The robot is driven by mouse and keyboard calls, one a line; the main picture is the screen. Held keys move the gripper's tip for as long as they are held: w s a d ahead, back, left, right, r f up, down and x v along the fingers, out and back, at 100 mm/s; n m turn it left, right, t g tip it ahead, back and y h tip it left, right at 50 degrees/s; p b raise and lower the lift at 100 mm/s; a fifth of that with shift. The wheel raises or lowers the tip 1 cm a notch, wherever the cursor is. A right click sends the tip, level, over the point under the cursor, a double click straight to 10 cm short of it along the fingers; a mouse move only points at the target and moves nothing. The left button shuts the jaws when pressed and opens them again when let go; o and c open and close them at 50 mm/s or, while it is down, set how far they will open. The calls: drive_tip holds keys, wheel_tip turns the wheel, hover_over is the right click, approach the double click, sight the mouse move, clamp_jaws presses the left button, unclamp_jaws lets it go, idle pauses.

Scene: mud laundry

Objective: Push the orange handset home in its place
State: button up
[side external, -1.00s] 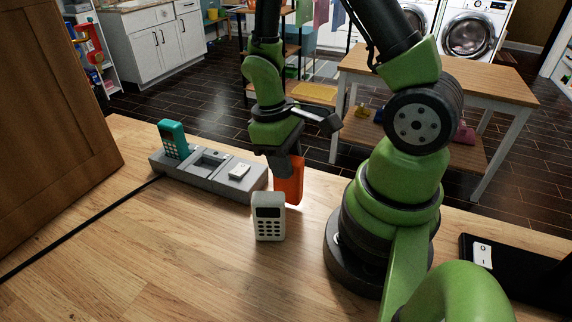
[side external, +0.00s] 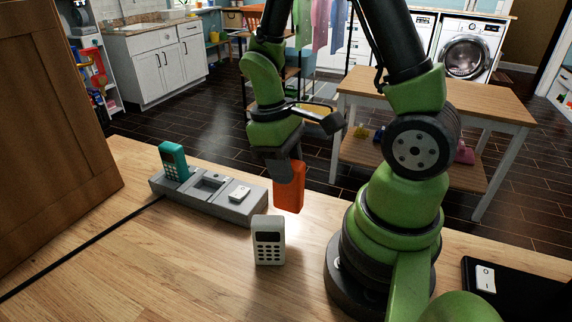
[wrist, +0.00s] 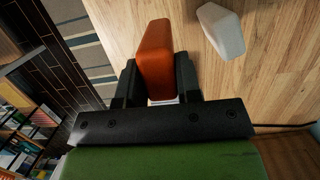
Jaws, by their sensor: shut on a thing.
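The orange handset (side external: 289,190) is held upright in my gripper (side external: 290,165), above the table and to the right of the grey charging base. In the wrist view the handset (wrist: 155,58) sits between the two black fingers of my gripper (wrist: 156,80). The grey base (side external: 232,208) lies on the table. A teal handset (side external: 173,160) stands in its left end. The middle of the base shows an empty recess, and a small white piece (side external: 239,193) lies on its right part. The underside of the orange handset is not visible in the side view.
A white handset (side external: 268,240) stands on the table (side external: 150,270) in front of my gripper; it also shows in the wrist view (wrist: 222,30). A black cable (side external: 80,240) runs left from the base. A brown wooden panel (side external: 55,110) stands at the left. A black box with a white switch (side external: 486,279) is at the right.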

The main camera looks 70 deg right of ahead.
drive_tip(key=v, duration=0.2)
drive_tip(key=s+v, duration=0.1)
drive_tip(key=v, duration=0.2)
drive_tip(key=s+v, duration=0.1)
drive_tip(key=v, duration=0.2)
drive_tip(key=shift+w+r, duration=0.15)
drive_tip(key=shift+r, duration=0.25)
drive_tip(key=w+d, duration=0.1)
drive_tip(key=w, duration=1.9)
drive_tip(key=w+x, duration=0.2)
drive_tip(key=x, duration=0.7)
drive_tip(key=shift+f, duration=0.6)
drive_tip(key=shift+f, duration=0.2)
drive_tip(key=shift+f, duration=0.4)
drive_tip(key=shift+f, duration=0.7)
idle(2.0)
